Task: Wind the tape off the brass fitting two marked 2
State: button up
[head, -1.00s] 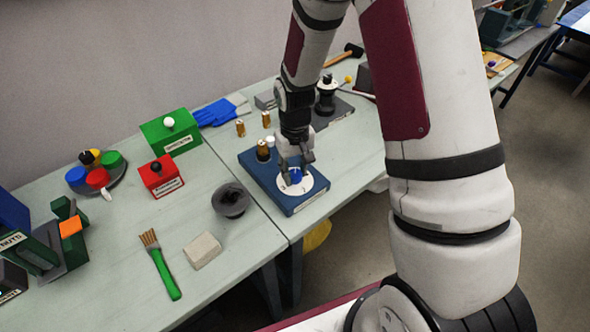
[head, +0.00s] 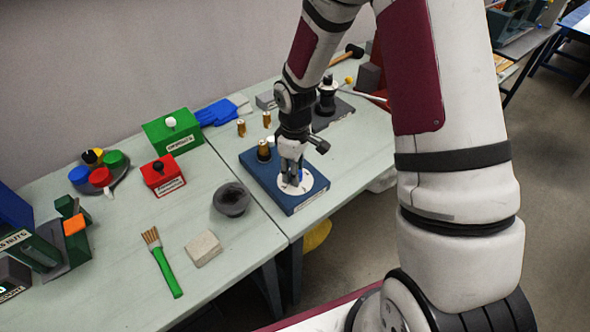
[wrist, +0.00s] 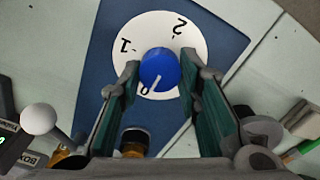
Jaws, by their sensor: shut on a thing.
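A blue knob (wrist: 159,71) with a white pointer line sits on a white dial (wrist: 110,50) marked with numbers; the line points toward the 0. The dial is on a blue board (head: 252,172), which also bears a brass fitting with a dark top (head: 264,151). My gripper (head: 291,181) is shut on the knob, its green-padded fingers at either side of it in the wrist view. Two more brass fittings, one at the left (head: 241,128) and one at the right (head: 266,119), stand behind the board. I cannot read a 2 on any fitting or make out tape.
A dark bowl (head: 231,199) stands just left of the board. A red box (head: 163,177), a green box (head: 172,131), a green-handled brush (head: 163,265) and a pale block (head: 203,249) are farther left. A black post-like fixture (head: 327,97) stands behind my arm.

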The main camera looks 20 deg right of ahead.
dwell(0.3)
jog(key=o, duration=1.1)
jog(key=shift+o, duration=0.2)
jog(key=shift+r, duration=0.1)
notch_tip(320, 180, up, 12)
